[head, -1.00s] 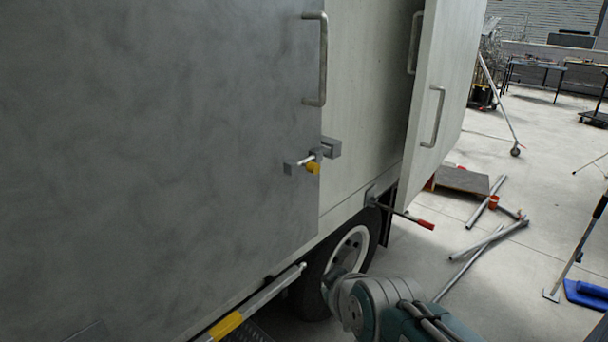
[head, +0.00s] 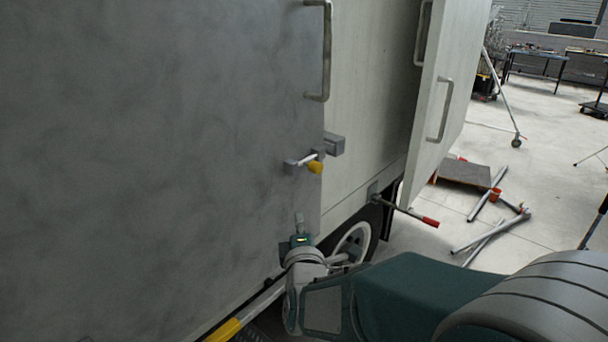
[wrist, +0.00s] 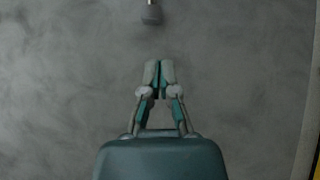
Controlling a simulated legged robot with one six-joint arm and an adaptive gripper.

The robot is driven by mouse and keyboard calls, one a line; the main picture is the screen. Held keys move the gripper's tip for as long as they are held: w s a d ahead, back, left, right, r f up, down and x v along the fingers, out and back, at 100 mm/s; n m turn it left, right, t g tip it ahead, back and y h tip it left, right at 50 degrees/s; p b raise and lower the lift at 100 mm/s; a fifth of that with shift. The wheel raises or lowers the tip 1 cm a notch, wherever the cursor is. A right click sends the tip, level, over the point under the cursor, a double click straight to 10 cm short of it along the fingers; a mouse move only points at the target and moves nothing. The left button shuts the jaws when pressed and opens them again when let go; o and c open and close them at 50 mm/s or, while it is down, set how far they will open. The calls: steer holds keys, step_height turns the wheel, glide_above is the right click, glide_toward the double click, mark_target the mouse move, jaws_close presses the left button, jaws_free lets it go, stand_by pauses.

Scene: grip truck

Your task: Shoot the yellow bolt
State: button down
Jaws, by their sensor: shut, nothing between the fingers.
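The yellow bolt knob (head: 315,167) hangs on a short silver bolt rod (head: 305,159) at the right edge of the grey door. A small grey block (head: 291,167) sits at the rod's left end and a larger grey catch (head: 333,144) is on the pale panel to the right. My gripper (head: 299,217) is below the bolt, close to the grey door, pointing up, and apart from the bolt. In the wrist view my gripper (wrist: 159,64) is shut and empty against the grey surface. A grey block (wrist: 151,13) shows at the top edge; the yellow knob does not show there.
A door handle (head: 324,50) is above the bolt. A pale door (head: 436,120) stands open at the right, and a red-tipped lever (head: 428,221) sticks out below it. A yellow-marked bar (head: 225,330) runs along the lower left. Loose pipes (head: 487,194) lie on the floor.

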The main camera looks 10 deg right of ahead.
steer(key=shift+w+n+t, duration=0.2)
steer(key=shift+n+t, duration=0.1)
glide_toward(308, 169)
steer(key=w+a, duration=0.2)
steer(key=w, duration=0.2)
steer(key=shift+w+d+r, duration=0.15)
steer(key=shift+w+d, duration=0.55)
steer(key=shift+w+d+r, duration=0.15)
steer(key=shift+w+d, duration=0.5)
steer(key=w+d, duration=0.3)
steer(key=d, duration=0.2)
steer(key=shift+w, duration=0.25)
steer(key=shift+f+h, duration=0.1)
steer(key=shift+h, duration=0.2)
